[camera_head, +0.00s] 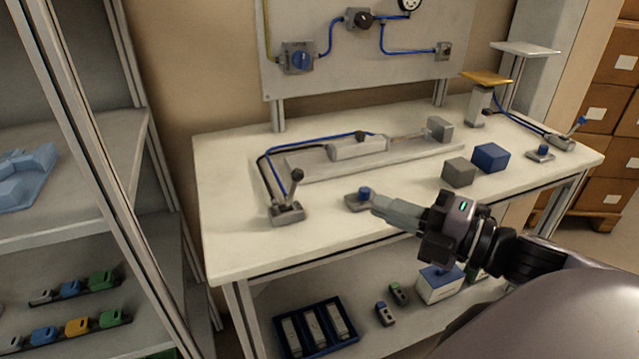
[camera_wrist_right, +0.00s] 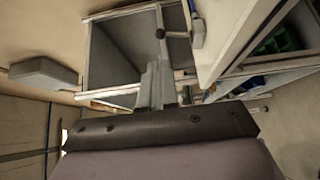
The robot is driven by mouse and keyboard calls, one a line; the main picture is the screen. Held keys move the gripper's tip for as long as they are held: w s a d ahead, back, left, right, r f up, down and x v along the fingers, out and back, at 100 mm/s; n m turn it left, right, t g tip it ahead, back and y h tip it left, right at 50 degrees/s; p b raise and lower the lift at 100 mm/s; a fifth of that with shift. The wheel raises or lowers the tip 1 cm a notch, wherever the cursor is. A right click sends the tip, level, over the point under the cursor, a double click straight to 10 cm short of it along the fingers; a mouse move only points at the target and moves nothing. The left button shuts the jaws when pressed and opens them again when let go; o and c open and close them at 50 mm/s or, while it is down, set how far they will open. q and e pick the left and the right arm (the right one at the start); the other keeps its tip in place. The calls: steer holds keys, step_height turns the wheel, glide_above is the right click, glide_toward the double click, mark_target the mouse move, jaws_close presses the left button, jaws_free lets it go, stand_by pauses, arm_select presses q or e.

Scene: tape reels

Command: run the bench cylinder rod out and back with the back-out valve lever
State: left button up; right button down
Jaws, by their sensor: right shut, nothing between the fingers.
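The bench cylinder (camera_head: 358,148) lies on a long grey plate on the bench. A thin rod (camera_head: 408,134) shows between its right end and a grey block (camera_head: 440,128). A valve lever (camera_head: 294,188) with a black knob stands on a grey base at the bench's front left, leaning slightly right, with blue and black hoses. My right gripper (camera_head: 378,206) is shut and empty, right of the lever and apart from it, beside a small blue-knobbed block (camera_head: 361,198). Its closed fingers also show in the right wrist view (camera_wrist_right: 155,88). My left gripper is out of view.
A grey cube (camera_head: 459,172) and a blue cube (camera_head: 491,157) stand at the right of the bench. A second, blue-handled lever (camera_head: 579,122) is at the far right. A gauge panel (camera_head: 370,60) stands behind, shelving (camera_head: 75,185) at left. The bench top left of the lever is clear.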

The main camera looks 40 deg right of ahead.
mark_target(294, 188)
steer(key=shift+b+x, duration=0.85)
steer(key=shift+x, duration=5.25)
